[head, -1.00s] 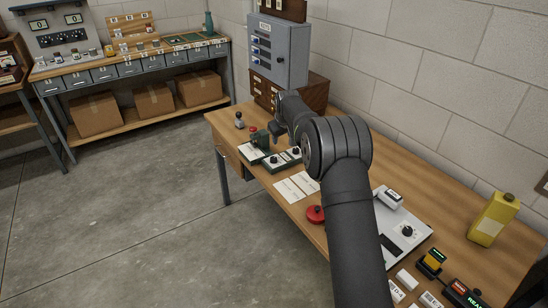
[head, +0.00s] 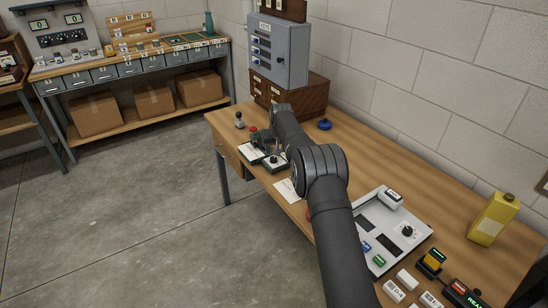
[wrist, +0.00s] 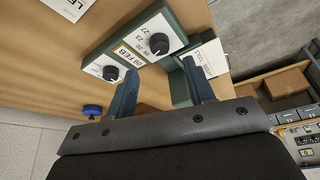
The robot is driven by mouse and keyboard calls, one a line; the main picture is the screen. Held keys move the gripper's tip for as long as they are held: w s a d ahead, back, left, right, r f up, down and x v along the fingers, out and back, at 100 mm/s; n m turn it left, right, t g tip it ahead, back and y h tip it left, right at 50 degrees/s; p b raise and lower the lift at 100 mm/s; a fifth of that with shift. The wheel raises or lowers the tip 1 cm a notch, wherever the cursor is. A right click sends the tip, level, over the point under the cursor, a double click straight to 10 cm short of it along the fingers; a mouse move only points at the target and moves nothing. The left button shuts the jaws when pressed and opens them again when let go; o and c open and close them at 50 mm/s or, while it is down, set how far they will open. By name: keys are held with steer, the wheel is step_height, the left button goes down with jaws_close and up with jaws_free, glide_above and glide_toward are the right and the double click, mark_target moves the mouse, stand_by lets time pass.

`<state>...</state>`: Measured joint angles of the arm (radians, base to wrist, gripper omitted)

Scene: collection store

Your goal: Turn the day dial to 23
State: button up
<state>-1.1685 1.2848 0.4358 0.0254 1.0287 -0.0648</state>
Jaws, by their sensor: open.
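A dark green date unit with a white face (wrist: 103,49) lies on the table in the wrist view. The knob pointers are too small to read. My gripper (wrist: 160,67) is open and empty, its two fingers spread near the unit and apart from the numbered knob. In the head view the unit (head: 274,163) is partly hidden by my arm.
A second green block with a white card (wrist: 207,60) stands close to the right finger. A blue knob (head: 325,125) is on the table beside the wooden drawers (head: 313,97). A grey cabinet (head: 285,55) stands on them. A panel (head: 391,228) lies toward the near end.

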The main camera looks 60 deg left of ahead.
mark_target(274, 158)
steer(key=shift+x, duration=3.4)
steer(key=c, duration=1)
steer(key=shift+s+a+m+t+h, duration=0.15)
steer(key=shift+m+t, duration=0.25)
steer(key=shift+m, duration=0.8)
steer(key=shift+w+d+m+t+h, duration=0.1)
steer(key=shift+m+t+h, duration=0.25)
steer(key=shift+m, duration=0.85)
